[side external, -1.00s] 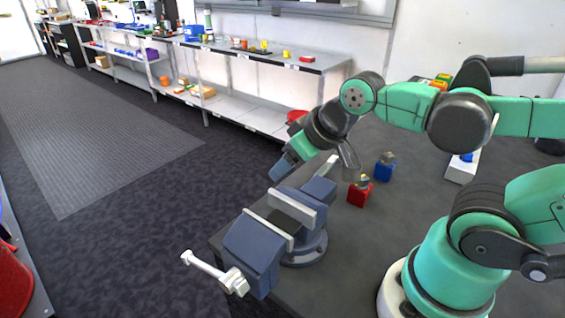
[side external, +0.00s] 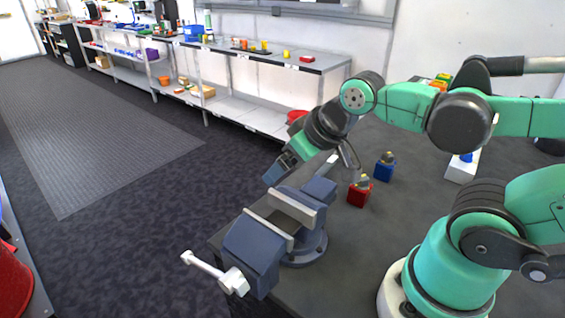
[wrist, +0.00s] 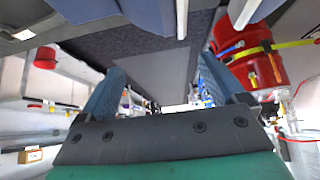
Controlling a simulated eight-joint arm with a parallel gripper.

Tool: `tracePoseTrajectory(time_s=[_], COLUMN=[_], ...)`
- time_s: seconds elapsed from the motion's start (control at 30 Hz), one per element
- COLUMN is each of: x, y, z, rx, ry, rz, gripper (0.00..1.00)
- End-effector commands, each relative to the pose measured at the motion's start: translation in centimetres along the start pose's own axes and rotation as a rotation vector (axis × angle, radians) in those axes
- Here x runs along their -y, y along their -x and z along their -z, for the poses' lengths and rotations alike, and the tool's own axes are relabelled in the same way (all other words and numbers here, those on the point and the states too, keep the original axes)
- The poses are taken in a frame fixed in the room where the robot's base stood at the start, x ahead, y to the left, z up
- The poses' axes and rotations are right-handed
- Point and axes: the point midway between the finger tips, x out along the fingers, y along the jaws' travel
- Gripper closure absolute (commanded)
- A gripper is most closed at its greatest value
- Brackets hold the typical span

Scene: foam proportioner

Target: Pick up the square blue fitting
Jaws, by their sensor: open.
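The square blue fitting (side external: 385,170), a small blue block with a brass-coloured top, stands upright on the dark bench in the side external view. A similar square red fitting (side external: 359,195) stands in front of it, slightly to its left. My gripper (side external: 274,173) is to the left of both fittings, above and behind the vise, angled down and left, away from the blue fitting. In the wrist view my gripper (wrist: 160,88) has its two blue fingers spread apart with nothing held between them. I do not see the blue fitting in the wrist view.
A blue-grey vise (side external: 262,245) is bolted at the bench's left edge, close below my gripper. A white block with a blue piece (side external: 463,167) stands further right. Shelving (side external: 270,62) lines the wall behind. A red drum (wrist: 245,60) shows in the wrist view.

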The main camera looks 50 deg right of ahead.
Motion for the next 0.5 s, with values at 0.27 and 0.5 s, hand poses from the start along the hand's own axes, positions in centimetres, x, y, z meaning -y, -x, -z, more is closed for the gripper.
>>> tracePoseTrajectory(time_s=[0.27,0.5], x=[-0.6,-8.3], y=[-0.1,-0.8], z=[0.1,0.7], rx=[0.012,0.128], ry=[-0.057,-0.856], rz=[-0.013,-0.205], gripper=[0.11,0.11])
